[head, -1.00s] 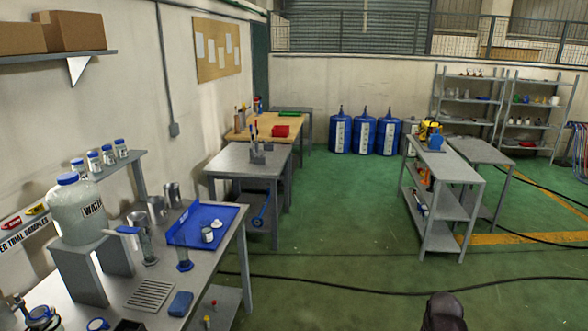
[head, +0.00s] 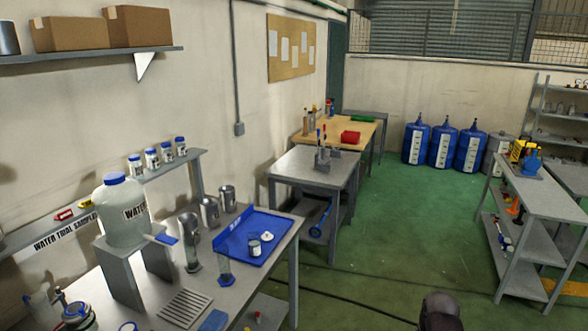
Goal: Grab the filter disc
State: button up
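A small white round piece (head: 267,236) lies in the blue tray (head: 280,226) on the near-left workbench. It may be the filter disc, but it is too small to tell it from a lid. A small jar (head: 254,248) stands in the tray just in front of it and to its left. No other disc can be made out clearly. My gripper's fingers do not show. Only a dark rounded part, probably of my own arm, shows at the bottom edge, far to the right of the tray.
The near-left workbench (head: 120,308) also holds a large water jug (head: 122,222) on a grey stand, steel beakers (head: 209,210), glass cylinders and a slotted plate (head: 185,308). A shelf cart (head: 545,200) stands at right. The green floor (head: 400,240) between is mostly clear, with a black cable across it.

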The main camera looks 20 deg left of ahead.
aim_at(75, 307)
jog(key=u, duration=0.5)
jog(key=i, duration=0.55)
jog(key=u, duration=0.85)
jog(key=i, duration=0.7)
jog(key=u, duration=0.35)
